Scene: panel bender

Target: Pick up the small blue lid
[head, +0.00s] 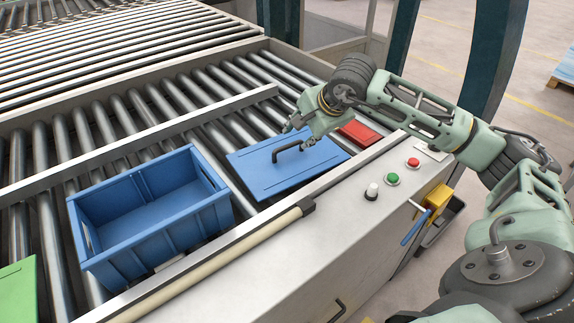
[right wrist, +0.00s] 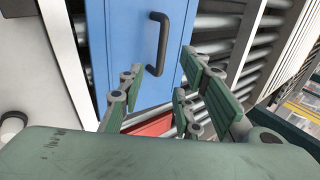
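The blue lid (head: 262,178) lies flat on the roller conveyor, to the right of the blue crate. It has a dark handle (head: 288,147) on top. My right gripper (head: 300,132) is just above the lid's far right part, close to the handle. In the right wrist view the blue lid (right wrist: 118,45) and its handle (right wrist: 158,44) show beyond my right gripper (right wrist: 160,72). The fingers there are apart with nothing held between them. Whether a finger touches the lid cannot be told. My left gripper is not in view.
A blue crate (head: 150,235) stands left of the lid. A red lid (head: 357,133) lies to its right, and a green lid (head: 18,290) is at the far left. A metal front ledge carries buttons (head: 392,179). A divider rail (head: 150,130) runs behind.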

